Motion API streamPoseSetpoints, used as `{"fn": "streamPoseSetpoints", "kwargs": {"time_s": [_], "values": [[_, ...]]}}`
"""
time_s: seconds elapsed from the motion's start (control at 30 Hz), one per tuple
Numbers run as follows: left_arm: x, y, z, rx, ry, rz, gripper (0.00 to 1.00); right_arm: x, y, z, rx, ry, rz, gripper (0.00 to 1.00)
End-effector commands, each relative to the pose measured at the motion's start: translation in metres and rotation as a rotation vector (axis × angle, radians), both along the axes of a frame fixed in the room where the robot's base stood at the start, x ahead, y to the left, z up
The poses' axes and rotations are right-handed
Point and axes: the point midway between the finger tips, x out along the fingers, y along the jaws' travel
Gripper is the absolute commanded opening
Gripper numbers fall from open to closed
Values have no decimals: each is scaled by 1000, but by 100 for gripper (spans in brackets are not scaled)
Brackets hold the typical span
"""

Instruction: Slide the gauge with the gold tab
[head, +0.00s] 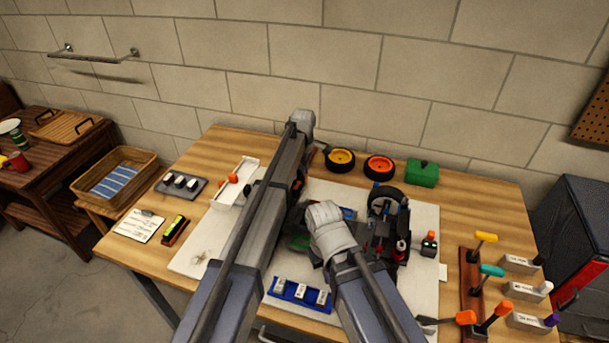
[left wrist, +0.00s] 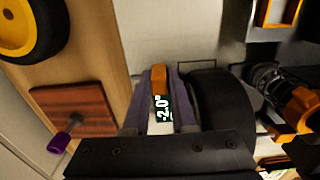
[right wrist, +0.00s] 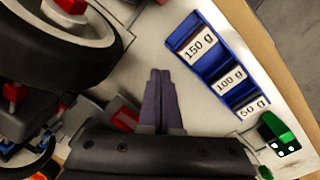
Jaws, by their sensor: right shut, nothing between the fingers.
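A small gauge (left wrist: 164,107) with an orange-gold tab (left wrist: 159,76) and a dark "-2.0°" label lies between the fingers of my left gripper (left wrist: 160,92) in the left wrist view. The fingers appear closed on its sides, beside a dark tyre (left wrist: 222,103). In the head view my left arm hides the gauge and its fingertips. My right gripper (right wrist: 160,75) is shut and empty over the white board (right wrist: 150,45), between the car's wheel and the blue weight tray (right wrist: 205,60). In the head view the racecar (head: 387,225) is partly behind my right gripper (head: 330,225).
A tool rack (head: 472,280) with coloured handles is on the right. A white tray (head: 236,183) and grey block holder (head: 181,184) are on the left.

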Motion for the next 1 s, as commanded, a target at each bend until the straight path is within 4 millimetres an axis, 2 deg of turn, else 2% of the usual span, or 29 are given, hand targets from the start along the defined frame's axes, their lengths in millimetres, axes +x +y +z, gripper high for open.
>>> {"fn": "streamPoseSetpoints", "kwargs": {"time_s": [0.03,0.27,0.57,0.67,0.8,0.83,1.0], "values": [[-5,1,-1,2,9,0,28,0,0,-1,0,0,0,0],[-4,1,-1,1,7,0,52,0,0,0,0,0,0,0],[-2,0,0,2,6,0,52,0,0,0,0,0,0,0],[6,-2,0,2,6,0,52,0,0,0,0,0,0,0],[29,-9,0,2,5,-1,52,0,0,0,0,0,0,0],[24,-8,13,2,5,0,52,0,0,13,0,0,0,0],[22,-8,43,1,4,0,52,0,0,43,0,0,0,0]]}}
